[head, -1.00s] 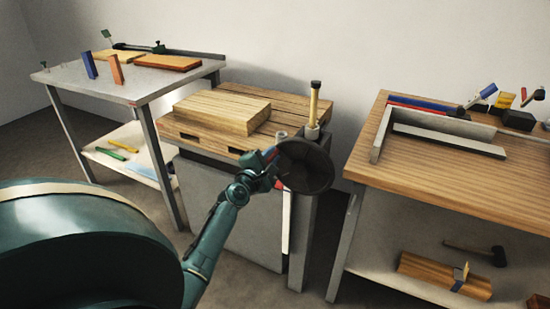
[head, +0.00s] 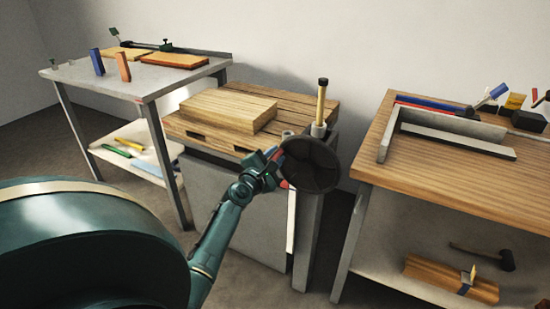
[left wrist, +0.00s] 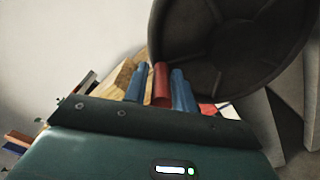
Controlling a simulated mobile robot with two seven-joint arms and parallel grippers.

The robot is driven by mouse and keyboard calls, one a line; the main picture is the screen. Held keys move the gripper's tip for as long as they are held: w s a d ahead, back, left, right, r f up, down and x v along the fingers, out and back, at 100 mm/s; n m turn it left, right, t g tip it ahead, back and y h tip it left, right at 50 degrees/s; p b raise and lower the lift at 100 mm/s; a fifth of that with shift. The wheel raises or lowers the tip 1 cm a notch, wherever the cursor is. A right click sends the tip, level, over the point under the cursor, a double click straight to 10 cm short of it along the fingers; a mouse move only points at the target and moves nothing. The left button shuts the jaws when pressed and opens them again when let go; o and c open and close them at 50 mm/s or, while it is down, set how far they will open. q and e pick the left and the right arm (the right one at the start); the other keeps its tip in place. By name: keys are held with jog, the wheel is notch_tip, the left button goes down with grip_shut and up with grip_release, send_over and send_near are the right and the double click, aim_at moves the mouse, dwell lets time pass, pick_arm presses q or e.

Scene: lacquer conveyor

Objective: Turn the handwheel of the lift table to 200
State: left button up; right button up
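The handwheel (head: 312,166) is a dark round dish on the front right of the lift table (head: 186,126), which has a slatted wooden top and a grey front panel. My left gripper (head: 274,160) is at the wheel's left rim. In the left wrist view, the wheel (left wrist: 235,40) fills the upper right, and a red handle (left wrist: 161,85) stands between the blue fingers of my left gripper (left wrist: 160,88), which look closed on it. No number is readable. My right gripper is out of view.
A thick wooden board (head: 228,108) lies on the lift table, and a yellow-handled tool (head: 321,100) stands in a holder behind the wheel. A grey table (head: 140,82) stands left. A wooden workbench (head: 450,165) stands right, across a narrow gap.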

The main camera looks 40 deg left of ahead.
pick_arm(q)
jog(key=shift+o, duration=1.3)
jog(key=shift+s, duration=0.1)
jog(key=v, duration=1.3)
jog(key=shift+p, duration=0.3)
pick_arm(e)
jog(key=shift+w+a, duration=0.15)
pick_arm(q)
jog(key=shift+f, duration=0.1)
